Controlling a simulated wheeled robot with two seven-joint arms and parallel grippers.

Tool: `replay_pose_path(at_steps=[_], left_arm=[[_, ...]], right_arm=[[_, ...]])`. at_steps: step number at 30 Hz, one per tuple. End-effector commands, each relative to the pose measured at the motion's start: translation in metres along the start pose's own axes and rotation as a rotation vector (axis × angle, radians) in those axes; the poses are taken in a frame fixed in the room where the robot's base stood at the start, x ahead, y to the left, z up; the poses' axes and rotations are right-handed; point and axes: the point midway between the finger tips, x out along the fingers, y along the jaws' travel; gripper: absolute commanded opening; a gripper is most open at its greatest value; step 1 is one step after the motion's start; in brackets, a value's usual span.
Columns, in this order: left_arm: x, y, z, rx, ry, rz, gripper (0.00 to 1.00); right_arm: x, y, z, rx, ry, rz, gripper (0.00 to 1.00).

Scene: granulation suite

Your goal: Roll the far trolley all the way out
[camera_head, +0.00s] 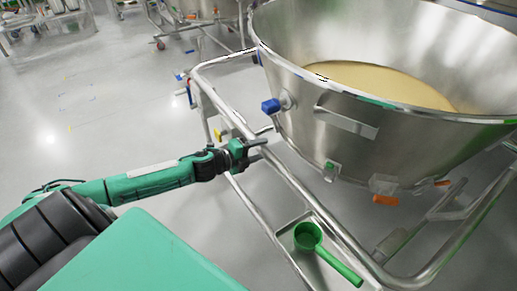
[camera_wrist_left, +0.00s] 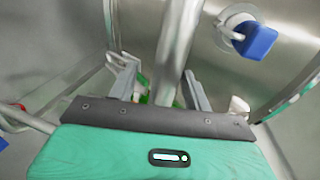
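A steel trolley (camera_head: 283,176) with a tubular frame carries a large conical steel bin (camera_head: 300,103) holding pale yellow powder (camera_head: 385,82). My left gripper (camera_head: 256,146) is at the trolley's near top rail, on the left side. In the left wrist view, the rail (camera_wrist_left: 175,50) runs between the two fingers of my left gripper (camera_wrist_left: 160,90). The fingers are apart, with gaps showing beside the rail, so the gripper looks open around it. A blue knob (camera_wrist_left: 255,40) on the bin is at upper right there. My right gripper is out of view.
A green scoop (camera_head: 308,236) lies on a small tray at the trolley's near side. Other steel trolleys with bins (camera_head: 200,10) stand at the back. Wide grey floor (camera_head: 90,110) is free to the left of the trolley.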

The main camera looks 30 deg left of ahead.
Motion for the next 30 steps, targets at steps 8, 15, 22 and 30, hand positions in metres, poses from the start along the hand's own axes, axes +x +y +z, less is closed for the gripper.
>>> replay_pose_path(at_steps=[8,15,22,30], left_arm=[[-0.001,-0.002,0.000,0.000,0.000,-0.004,0.50],[-0.019,-0.001,0.000,0.000,0.000,-0.003,0.50],[-0.044,-0.002,0.000,-0.001,0.000,-0.003,0.50],[-0.072,-0.001,0.000,-0.002,0.000,-0.002,0.50]], right_arm=[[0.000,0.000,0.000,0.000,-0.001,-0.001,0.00],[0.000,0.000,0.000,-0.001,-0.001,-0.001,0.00],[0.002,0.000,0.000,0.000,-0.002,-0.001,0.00],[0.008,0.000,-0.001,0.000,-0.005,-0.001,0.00]])
